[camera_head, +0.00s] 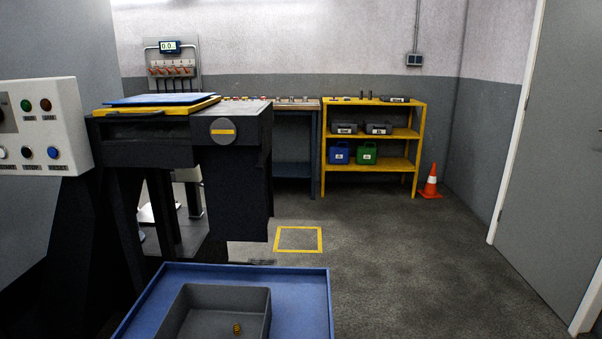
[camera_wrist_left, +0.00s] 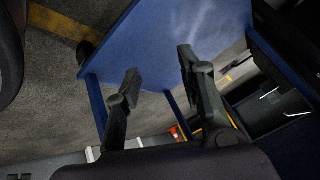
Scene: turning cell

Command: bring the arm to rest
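My left gripper (camera_wrist_left: 160,72) shows in the left wrist view with its two dark fingers apart and nothing between them. Behind the fingers is a blue surface (camera_wrist_left: 165,35) with blue legs, seen at a tilt; the exact distance to it cannot be told. Neither gripper shows in the head view, and my right gripper is in no view.
A blue-rimmed table (camera_head: 300,285) at the bottom of the head view bears a grey bin (camera_head: 225,298) with a small brass-coloured part (camera_head: 237,328) inside. A dark machine (camera_head: 235,190) stands left. A yellow shelf (camera_head: 375,133) and orange cone (camera_head: 430,182) stand behind. Floor at right is clear.

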